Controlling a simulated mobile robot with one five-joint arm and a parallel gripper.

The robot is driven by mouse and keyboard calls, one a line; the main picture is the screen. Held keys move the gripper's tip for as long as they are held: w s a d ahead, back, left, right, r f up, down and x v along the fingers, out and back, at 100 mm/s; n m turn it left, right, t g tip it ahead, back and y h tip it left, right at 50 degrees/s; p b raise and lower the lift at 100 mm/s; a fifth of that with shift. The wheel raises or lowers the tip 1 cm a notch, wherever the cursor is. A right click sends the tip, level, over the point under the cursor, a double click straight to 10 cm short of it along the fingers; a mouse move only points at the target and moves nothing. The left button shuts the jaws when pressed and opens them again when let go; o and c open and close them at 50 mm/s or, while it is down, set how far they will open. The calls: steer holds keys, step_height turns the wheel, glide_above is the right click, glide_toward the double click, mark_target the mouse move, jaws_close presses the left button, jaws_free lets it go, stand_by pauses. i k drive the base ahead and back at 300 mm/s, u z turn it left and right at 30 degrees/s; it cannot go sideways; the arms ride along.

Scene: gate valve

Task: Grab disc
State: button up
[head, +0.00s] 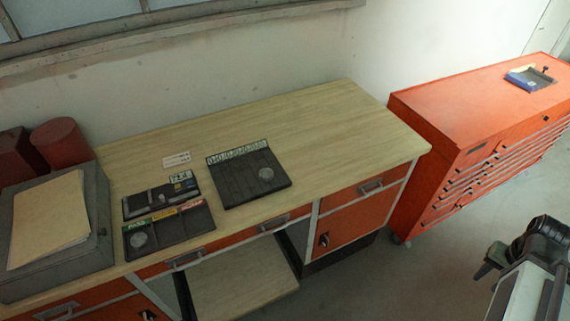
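A small pale round disc (266,174) lies on the dark square tray (232,191) on the workbench, toward the tray's right side. A second pale round disc (139,239) lies on the left part of another dark tray (178,230) with green, yellow and red labels near the bench's front edge. I cannot tell which disc the task means. My gripper (490,262) shows in part at the lower right, above the floor and well apart from both discs. Its fingers are too unclear to tell open from shut.
The wooden workbench (330,125) is clear at its right end. A dark tool tray (160,200) and a grey box (92,215) with papers sit at left. An orange tool cabinet (450,110) stands to the right, carrying a small tray (528,80). A lower shelf (240,280) juts out below the bench.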

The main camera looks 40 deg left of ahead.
mark_target(265, 173)
steer(key=u, duration=0.1)
steer(key=i, duration=1.4)
steer(key=u, duration=4.15)
